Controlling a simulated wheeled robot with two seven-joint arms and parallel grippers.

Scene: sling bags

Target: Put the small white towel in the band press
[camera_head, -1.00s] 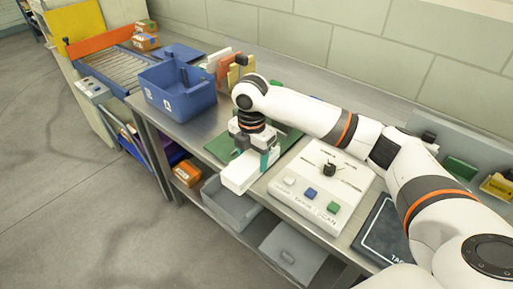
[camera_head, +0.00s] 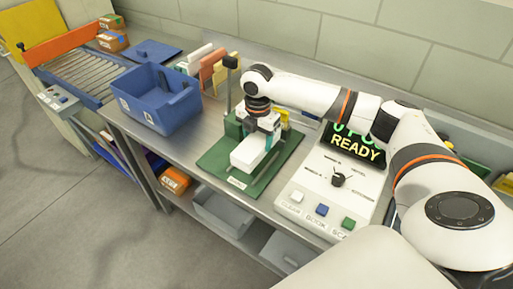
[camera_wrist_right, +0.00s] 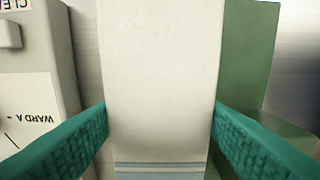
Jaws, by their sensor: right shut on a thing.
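The small white towel (camera_head: 249,152) is a folded white block held over the green base of what looks like the band press (camera_head: 218,156). I cannot tell whether the towel touches the base. My right gripper (camera_head: 263,134) is shut on the towel from above. In the right wrist view, the towel (camera_wrist_right: 160,70) fills the middle, with blue-grey stripes near its lower end. The teal fingers of the right gripper (camera_wrist_right: 160,118) press its two sides. Part of the press is hidden behind my gripper and arm. My left gripper is not in view.
A white control box (camera_head: 305,200) with a knob, buttons and a "READY" display stands to the right of the press. A blue bin (camera_head: 165,112) stands to the left. Upright folders (camera_head: 205,68) stand behind it. A conveyor (camera_head: 80,65) is at the far left.

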